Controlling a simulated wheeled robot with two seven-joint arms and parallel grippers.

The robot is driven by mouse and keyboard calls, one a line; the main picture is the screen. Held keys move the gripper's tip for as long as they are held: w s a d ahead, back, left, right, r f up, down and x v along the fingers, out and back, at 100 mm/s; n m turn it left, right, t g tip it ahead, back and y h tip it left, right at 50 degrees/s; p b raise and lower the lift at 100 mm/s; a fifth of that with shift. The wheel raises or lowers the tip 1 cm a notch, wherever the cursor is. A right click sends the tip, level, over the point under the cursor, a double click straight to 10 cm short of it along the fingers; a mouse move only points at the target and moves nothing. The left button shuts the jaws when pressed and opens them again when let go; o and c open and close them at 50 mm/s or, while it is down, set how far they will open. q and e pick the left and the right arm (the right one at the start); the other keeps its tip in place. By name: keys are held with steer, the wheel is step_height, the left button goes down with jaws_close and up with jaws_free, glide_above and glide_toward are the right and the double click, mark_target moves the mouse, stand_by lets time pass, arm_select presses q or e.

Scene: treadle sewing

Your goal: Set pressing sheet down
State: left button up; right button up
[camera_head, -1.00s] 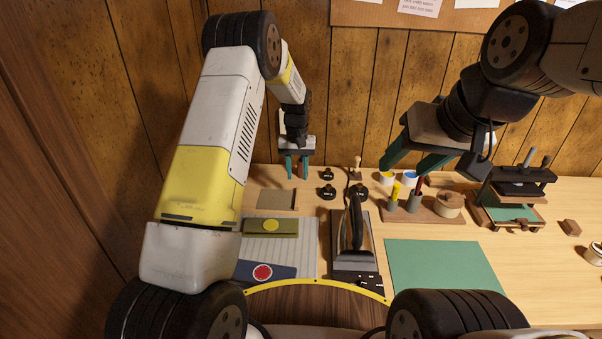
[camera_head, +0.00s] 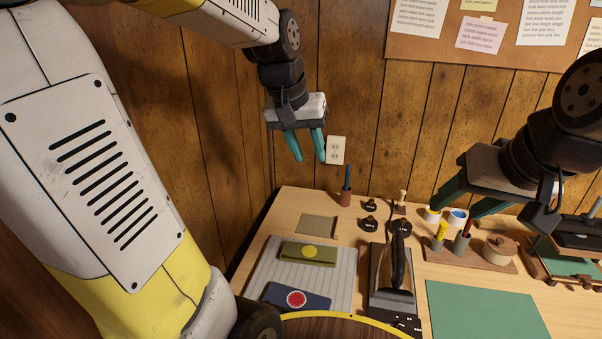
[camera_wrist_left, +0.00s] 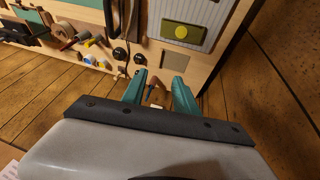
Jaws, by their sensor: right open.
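A small flat tan-grey sheet (camera_head: 318,225), which looks like the pressing sheet, lies on the table behind the striped board. It also shows in the left wrist view (camera_wrist_left: 177,61). My left gripper (camera_head: 306,148) is raised above the back of the table, in front of the wall. Its teal fingers are apart with nothing held between them; they also show in the left wrist view (camera_wrist_left: 159,85). My right gripper (camera_head: 469,200) is open above the paint pots, its fingers apart and empty.
The striped board (camera_head: 345,268) carries an olive piece (camera_head: 308,253) and a navy piece (camera_head: 297,298). An iron (camera_head: 397,262) stands on a dark plate to the right. A brown pen cup (camera_head: 345,197) stands at the back. A green mat (camera_head: 485,310) lies front right.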

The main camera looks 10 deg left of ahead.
arm_select(q)
steer(key=s+t, duration=0.2)
steer(key=s, duration=1.1)
steer(key=shift+a, duration=0.45)
steer(key=shift+r, duration=0.15)
